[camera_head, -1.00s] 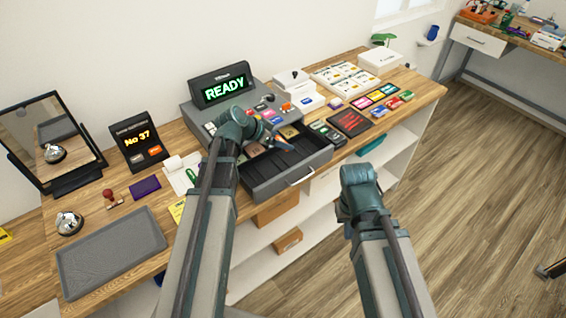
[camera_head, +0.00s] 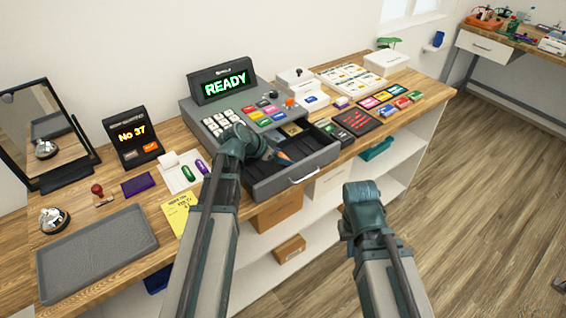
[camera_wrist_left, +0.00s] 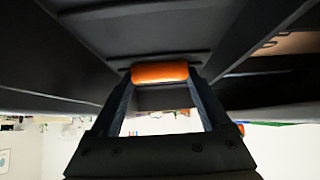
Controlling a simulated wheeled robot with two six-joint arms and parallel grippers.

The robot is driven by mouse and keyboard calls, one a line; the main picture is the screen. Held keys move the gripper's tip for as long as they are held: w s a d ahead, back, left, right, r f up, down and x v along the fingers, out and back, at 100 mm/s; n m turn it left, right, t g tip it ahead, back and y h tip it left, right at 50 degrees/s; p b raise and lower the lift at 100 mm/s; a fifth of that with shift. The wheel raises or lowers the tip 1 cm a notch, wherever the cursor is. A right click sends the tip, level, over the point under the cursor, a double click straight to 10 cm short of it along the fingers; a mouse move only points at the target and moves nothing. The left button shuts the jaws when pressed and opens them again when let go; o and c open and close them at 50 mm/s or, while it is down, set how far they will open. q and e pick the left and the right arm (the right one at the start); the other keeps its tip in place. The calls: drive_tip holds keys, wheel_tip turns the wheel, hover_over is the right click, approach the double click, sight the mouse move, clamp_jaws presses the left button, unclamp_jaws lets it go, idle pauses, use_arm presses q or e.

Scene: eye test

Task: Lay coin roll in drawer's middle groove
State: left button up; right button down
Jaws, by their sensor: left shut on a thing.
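The open drawer (camera_head: 298,178) of the cash register holds dark lengthwise grooves split by dividers. My left gripper (camera_head: 280,156) is over or inside the drawer, shut on an orange coin roll (camera_head: 285,157). In the left wrist view the coin roll (camera_wrist_left: 160,72) lies crosswise between both fingertips, with dark divider walls on either side. I cannot tell whether it touches the groove floor. My left forearm hides the drawer's left part. My right arm (camera_head: 362,195) stands in front of the counter, away from the drawer; its fingers are hidden.
The cash register (camera_head: 222,120) stands behind the drawer. A green roll (camera_head: 188,172) and a purple roll (camera_head: 202,166) lie on white paper to the left. A grey tray (camera_head: 95,250) lies at the front left. Coloured boxes crowd the counter to the right.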

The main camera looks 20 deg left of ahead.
use_arm(q)
drive_tip(key=shift+f, duration=0.15)
drive_tip(key=o, duration=1.5)
